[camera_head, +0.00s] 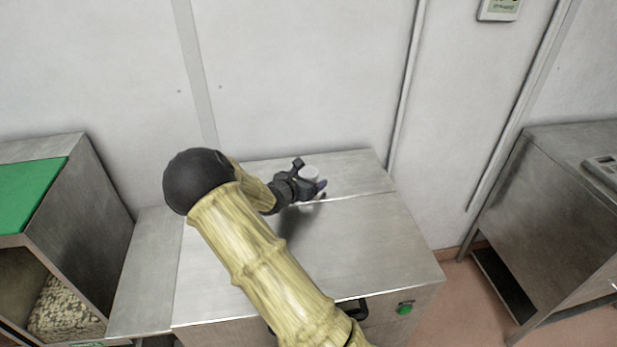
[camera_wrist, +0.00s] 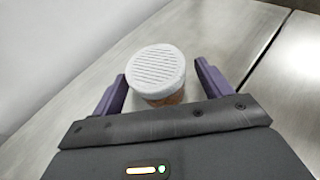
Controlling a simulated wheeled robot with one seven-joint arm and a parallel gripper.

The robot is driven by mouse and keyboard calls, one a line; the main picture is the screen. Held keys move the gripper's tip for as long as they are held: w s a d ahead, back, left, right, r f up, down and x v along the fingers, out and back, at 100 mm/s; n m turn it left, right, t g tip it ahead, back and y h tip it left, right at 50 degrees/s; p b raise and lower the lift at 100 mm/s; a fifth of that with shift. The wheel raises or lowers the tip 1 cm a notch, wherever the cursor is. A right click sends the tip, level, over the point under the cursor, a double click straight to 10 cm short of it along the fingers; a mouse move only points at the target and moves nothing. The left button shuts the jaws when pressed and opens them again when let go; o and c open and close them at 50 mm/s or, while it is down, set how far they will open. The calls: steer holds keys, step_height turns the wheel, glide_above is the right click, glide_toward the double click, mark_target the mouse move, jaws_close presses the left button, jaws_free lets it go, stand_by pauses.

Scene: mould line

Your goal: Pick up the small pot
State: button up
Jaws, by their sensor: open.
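The small pot (camera_wrist: 156,74) has a white ribbed lid and a brownish-orange body, of which only a little shows below the lid. In the wrist view it stands between the two purple fingers of my gripper (camera_wrist: 162,88), with a gap on each side. My gripper is open around the pot. The pot's lower part is hidden by my gripper.
The steel cabinet top (camera_head: 350,240) is otherwise clear, with a seam across it. A white wall (camera_head: 300,80) rises behind it. A unit with a green top (camera_head: 30,190) stands left. A steel table (camera_head: 570,170) stands right, apart from the cabinet.

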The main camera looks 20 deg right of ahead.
mark_target(311, 169)
steer(key=x, duration=0.2)
steer(key=shift+w+d+f, duration=0.15)
steer(key=shift+w, duration=0.1)
steer(key=shift+c, duration=0.3)
steer(key=c, duration=1.1)
steer(key=shift+c, duration=0.2)
step_height(311, 169, up, 10)
steer(key=shift+r, duration=0.1)
